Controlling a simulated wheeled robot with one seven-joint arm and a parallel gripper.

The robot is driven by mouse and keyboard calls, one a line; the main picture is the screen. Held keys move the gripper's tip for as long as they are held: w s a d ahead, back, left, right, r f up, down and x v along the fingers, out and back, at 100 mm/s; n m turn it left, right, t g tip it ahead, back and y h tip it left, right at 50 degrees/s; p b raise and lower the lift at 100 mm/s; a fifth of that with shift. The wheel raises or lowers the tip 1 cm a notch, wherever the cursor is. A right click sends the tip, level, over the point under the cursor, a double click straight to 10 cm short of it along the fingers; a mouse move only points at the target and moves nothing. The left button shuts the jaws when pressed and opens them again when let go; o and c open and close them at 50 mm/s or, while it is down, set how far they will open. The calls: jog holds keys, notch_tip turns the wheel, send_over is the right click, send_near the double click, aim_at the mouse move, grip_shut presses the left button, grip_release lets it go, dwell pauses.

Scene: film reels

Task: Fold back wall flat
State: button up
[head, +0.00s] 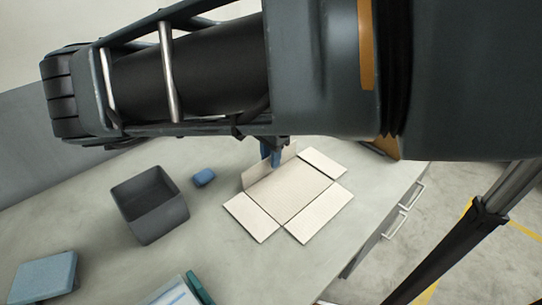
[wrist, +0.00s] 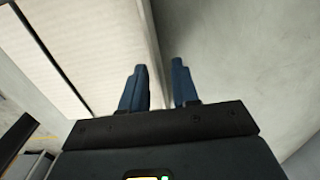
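The cream cardboard box (head: 290,195) lies opened out on the table, with three walls folded down flat. Its back wall (head: 256,172) still stands up along the far left edge. My gripper (head: 270,155) is at the top of that wall, with its blue fingertips partly hidden by my arm. In the wrist view my gripper (wrist: 158,88) has its two fingers apart, one on each side of the back wall (wrist: 152,45). The wall's edge runs through the gap, and I cannot tell whether either finger touches it.
A dark grey open bin (head: 150,205) and a small blue block (head: 204,177) stand left of the box. A blue-grey case (head: 45,277) and a teal-edged item (head: 180,292) are at the front left. The table's right edge has drawer handles below.

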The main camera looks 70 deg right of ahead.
jog(key=shift+f, duration=0.3)
grip_shut()
